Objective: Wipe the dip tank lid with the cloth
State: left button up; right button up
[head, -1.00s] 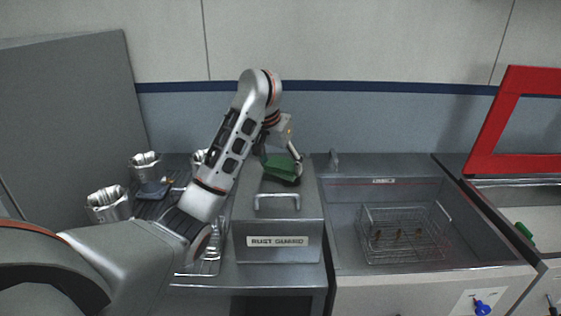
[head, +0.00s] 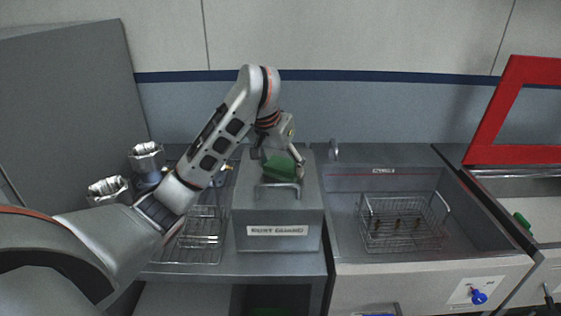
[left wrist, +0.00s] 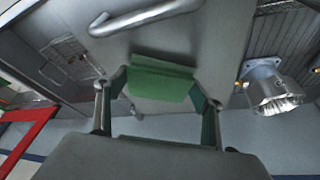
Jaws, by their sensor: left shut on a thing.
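The dip tank is a grey metal box labelled RUST GUARD, and its lid (head: 250,188) carries a bar handle (head: 277,190). The lid also shows in the left wrist view (left wrist: 200,40), with the handle (left wrist: 145,17) at the top. My left gripper (head: 279,160) is shut on a folded green cloth (head: 279,168) over the lid, just behind the handle. In the left wrist view the cloth (left wrist: 162,80) sits between the two fingers (left wrist: 160,92). I cannot tell whether the cloth touches the lid. My right gripper is not in view.
A sink (head: 345,215) with a wire basket (head: 400,222) is right of the tank. Metal housings (head: 147,157) and a wire rack (head: 200,240) stand to its left. A red frame (head: 490,125) rises at the far right. A faucet (head: 334,150) stands behind the sink.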

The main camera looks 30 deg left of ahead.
pick_arm(q)
jog(key=shift+s+d, duration=0.35)
jog(key=shift+s, duration=0.2)
jog(key=shift+s+d, duration=0.3)
jog(key=shift+s, duration=0.25)
jog(key=shift+w+a, duration=0.45)
jog(key=shift+w, duration=0.3)
jog(key=shift+w+a, duration=0.45)
jog(key=shift+w, duration=0.25)
jog(key=shift+w+a, duration=0.45)
jog(key=shift+w, duration=0.3)
jog(key=shift+w+a+f, duration=0.1)
jog(key=shift+w+a, duration=0.3)
jog(key=shift+w, duration=0.25)
jog(key=shift+w+a, duration=0.4)
jog(key=shift+w, duration=0.2)
jog(key=shift+w+a+b, duration=0.35)
jog(key=shift+w+a, duration=0.15)
jog(key=shift+w, duration=0.35)
jog(key=shift+w+a+b, duration=0.35)
jog(key=shift+w+a, duration=0.15)
jog(key=shift+w, duration=0.3)
jog(key=shift+r+p, duration=0.85)
jog(key=shift+r, duration=2.25)
